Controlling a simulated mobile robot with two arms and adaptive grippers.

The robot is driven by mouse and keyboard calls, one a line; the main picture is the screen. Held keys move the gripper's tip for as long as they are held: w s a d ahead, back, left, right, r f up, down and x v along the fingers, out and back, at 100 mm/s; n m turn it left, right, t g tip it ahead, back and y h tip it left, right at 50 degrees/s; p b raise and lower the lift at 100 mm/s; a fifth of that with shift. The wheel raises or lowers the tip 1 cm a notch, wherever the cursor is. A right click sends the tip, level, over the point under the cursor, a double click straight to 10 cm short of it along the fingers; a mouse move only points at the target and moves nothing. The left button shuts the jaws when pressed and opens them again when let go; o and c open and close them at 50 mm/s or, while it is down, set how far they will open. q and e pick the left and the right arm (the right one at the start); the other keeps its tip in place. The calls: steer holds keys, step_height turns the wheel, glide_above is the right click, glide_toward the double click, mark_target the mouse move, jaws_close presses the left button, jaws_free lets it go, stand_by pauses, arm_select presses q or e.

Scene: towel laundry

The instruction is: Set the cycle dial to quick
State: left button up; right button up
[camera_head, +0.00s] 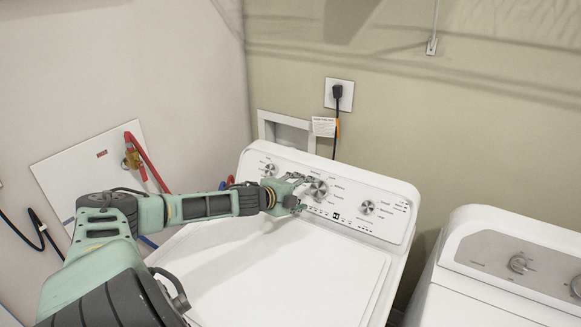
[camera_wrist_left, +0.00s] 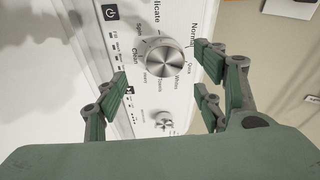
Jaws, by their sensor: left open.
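The cycle dial (camera_head: 318,190) is the large silver knob in the middle of the white washer's control panel. In the left wrist view the dial (camera_wrist_left: 165,58) shows large, with printed words around it, including "Normal", "Whites" and "Towels". Which word it is set to I cannot tell. My left gripper (camera_head: 302,192) is open just in front of the panel, beside the dial in the head view. In the left wrist view its fingers (camera_wrist_left: 160,78) are spread on both sides of the dial; contact cannot be seen. My right gripper is out of view.
A smaller knob (camera_head: 270,170) is left of the dial and another (camera_head: 367,207) is right of it. The washer lid (camera_head: 300,275) is closed and clear. A second white machine (camera_head: 490,290) stands at the right. A plugged cord (camera_head: 337,110) hangs behind the panel.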

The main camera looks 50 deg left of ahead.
arm_select(q)
steer(key=v, duration=0.6)
stand_by(0.4)
stand_by(0.8)
